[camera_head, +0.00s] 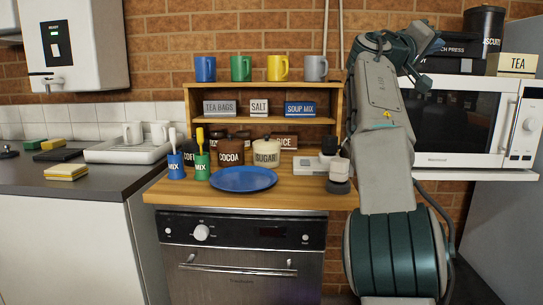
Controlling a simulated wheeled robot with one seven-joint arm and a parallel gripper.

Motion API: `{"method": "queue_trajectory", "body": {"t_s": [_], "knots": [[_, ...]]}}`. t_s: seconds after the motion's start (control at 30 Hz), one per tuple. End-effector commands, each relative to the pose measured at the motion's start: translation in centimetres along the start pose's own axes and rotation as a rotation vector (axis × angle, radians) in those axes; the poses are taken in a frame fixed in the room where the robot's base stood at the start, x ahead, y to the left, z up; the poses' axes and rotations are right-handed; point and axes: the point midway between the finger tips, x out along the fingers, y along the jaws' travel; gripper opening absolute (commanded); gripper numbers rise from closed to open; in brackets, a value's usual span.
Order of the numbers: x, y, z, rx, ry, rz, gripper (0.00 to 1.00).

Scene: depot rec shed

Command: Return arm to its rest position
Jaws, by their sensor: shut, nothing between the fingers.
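My arm rises on the right of the view, from a large teal joint at the bottom up a grey link to a bend near the top of the shelf. Beyond the bend, the dark teal end that looks like my gripper (419,82) hangs in front of the microwave's upper left. It is small and partly hidden by my own arm. It holds nothing that I can see and appears shut. It is well above the counter and apart from the things on it.
A blue plate (243,179), canisters and utensil cups stand on the wooden counter (290,199). Behind is a shelf (190,110) with several mugs. My arm overlaps the microwave (518,125) and the shelf's right side. A dish tray (100,153) stands on the left worktop.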

Motion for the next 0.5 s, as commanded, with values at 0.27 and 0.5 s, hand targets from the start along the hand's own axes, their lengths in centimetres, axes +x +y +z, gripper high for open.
{"method": "queue_trajectory", "body": {"t_s": [0.27, 0.5], "knots": [[2.6, -0.5, 4.3, 0.052, -0.164, -0.289, 0.0], [-1.0, -2.9, 8.8, 0.101, -0.319, -0.623, 0.0]]}}
